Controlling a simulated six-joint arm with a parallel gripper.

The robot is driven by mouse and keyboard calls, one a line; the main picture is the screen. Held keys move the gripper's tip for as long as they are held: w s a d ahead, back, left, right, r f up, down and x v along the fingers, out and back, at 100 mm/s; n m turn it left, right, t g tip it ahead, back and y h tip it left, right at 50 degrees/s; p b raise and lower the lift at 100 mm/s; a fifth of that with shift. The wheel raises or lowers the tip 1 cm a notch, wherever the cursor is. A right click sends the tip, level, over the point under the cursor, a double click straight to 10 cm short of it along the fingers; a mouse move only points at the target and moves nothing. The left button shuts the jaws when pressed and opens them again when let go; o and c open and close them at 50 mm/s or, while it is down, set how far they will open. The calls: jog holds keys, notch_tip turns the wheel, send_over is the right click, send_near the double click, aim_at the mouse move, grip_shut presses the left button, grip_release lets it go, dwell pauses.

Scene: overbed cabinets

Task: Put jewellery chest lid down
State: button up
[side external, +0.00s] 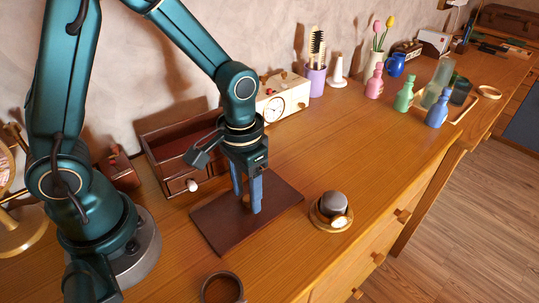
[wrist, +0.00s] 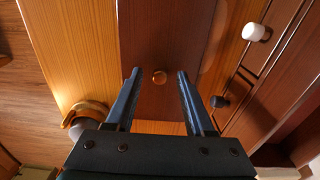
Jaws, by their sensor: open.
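The jewellery chest (side external: 177,133) is a dark wood box with an open top and small drawers, standing against the wall. It shows at the right of the wrist view (wrist: 287,62), with one white and one dark drawer knob. A flat dark brown panel, apparently its lid (side external: 215,225), lies on the table in front of the chest.
A round dish (side external: 319,217) with a dark lump and a watch-like item sits right of the lid. A dark ring (side external: 222,287) lies at the front. A cream clock (side external: 285,97) stands behind my gripper. Bottles stand far right; the table between is clear.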

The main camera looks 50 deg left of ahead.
aim_at(246, 198)
notch_tip(246, 198, up, 12)
jog(key=s+a+r+t, duration=0.1)
jog(key=s+a+t, duration=0.1)
jog(key=s+t, duration=0.3)
jog(key=shift+s+a+r+t, duration=0.3)
jog(key=shift+s+r, duration=0.1)
jog(key=shift+s, duration=0.7)
